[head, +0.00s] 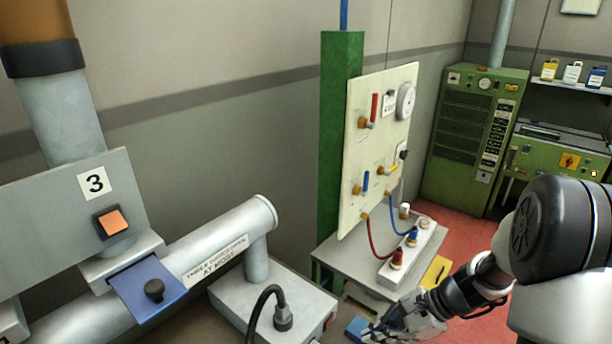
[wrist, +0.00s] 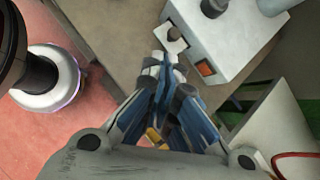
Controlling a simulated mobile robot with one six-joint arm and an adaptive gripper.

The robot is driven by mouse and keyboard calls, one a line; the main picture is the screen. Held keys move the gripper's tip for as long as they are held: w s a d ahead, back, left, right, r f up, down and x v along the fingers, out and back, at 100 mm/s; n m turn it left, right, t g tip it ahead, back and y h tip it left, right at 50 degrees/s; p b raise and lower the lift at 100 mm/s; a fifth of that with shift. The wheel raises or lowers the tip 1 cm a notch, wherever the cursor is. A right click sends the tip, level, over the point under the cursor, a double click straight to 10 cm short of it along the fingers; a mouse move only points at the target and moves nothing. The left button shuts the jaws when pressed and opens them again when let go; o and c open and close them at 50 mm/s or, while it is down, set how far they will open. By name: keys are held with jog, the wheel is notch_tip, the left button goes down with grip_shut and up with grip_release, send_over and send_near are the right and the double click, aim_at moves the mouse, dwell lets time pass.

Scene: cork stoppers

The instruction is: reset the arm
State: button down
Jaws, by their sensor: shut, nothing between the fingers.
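My arm reaches in from the right side of the head view, bent low. My gripper (head: 378,331) is at the bottom edge of that view, in front of the small grey table (head: 345,262). In the wrist view my gripper (wrist: 163,72) has its blue-grey fingers together and empty. Its fingertips show over a brown surface (wrist: 118,30), just short of a white box (wrist: 225,38) with an orange switch. Whether the fingertips touch anything is hard to tell.
A white strip (head: 407,255) holds red, blue and white plugs with cables. A large pipe (head: 225,235) and grey panel (head: 60,215) fill the left. Red floor (head: 455,228) is open behind.

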jog(key=s+a+r+n+t+h+b, duration=0.1)
jog(key=s+r+n+h, duration=0.7)
jog(key=s+r+n, duration=0.9)
jog(key=shift+s+a+r+t+b, duration=0.35)
jog(key=shift+s+a+t, duration=0.3)
jog(key=shift+s+t, duration=0.65)
